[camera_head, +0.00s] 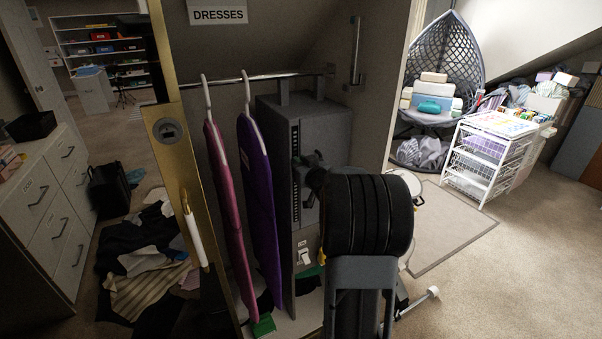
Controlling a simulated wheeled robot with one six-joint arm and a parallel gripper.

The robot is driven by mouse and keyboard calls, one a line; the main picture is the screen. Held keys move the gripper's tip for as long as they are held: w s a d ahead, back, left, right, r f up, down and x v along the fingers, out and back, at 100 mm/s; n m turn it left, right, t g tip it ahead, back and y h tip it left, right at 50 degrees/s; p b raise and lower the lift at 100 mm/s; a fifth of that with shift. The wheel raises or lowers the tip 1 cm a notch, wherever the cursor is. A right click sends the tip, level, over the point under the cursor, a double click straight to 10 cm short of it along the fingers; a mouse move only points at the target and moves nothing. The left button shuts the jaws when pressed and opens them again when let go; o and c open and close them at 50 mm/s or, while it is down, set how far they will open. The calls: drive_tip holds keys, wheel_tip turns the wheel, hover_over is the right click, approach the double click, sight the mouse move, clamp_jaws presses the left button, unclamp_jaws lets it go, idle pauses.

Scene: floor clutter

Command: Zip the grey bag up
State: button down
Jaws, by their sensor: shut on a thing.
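The grey bag (318,119) hangs upright from the closet rail by two grey straps. A dark vertical zip line (295,140) with pale teeth runs down its front, left of my gripper. My gripper (303,166) is at the bag's front, about halfway down, and appears shut on the zip pull. The pull itself is too small and dark to make out. My black arm hides the lower right of the bag. I cannot tell how far the zip is open.
Pink (226,215) and purple (259,200) garment covers hang close left of the bag. A brass-edged door (170,100) stands further left, with clothes (145,260) heaped beyond it. A wire drawer cart (487,165) stands right, with open carpet in front.

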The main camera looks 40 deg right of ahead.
sight(295, 127)
wheel_tip(295, 127, up, 10)
drive_tip(key=p, duration=0.5)
drive_tip(key=shift+r+p, duration=0.1)
drive_tip(key=shift+p, duration=0.2)
drive_tip(key=shift+r, duration=0.1)
drive_tip(key=c, duration=1.5)
unclamp_jaws()
drive_tip(key=o, duration=0.4)
drive_tip(key=s, duration=0.4)
drive_tip(key=s+a+b, duration=0.1)
drive_tip(key=s, duration=0.4)
drive_tip(key=s+a, duration=0.1)
drive_tip(key=s, duration=0.3)
drive_tip(key=shift+s, duration=0.4)
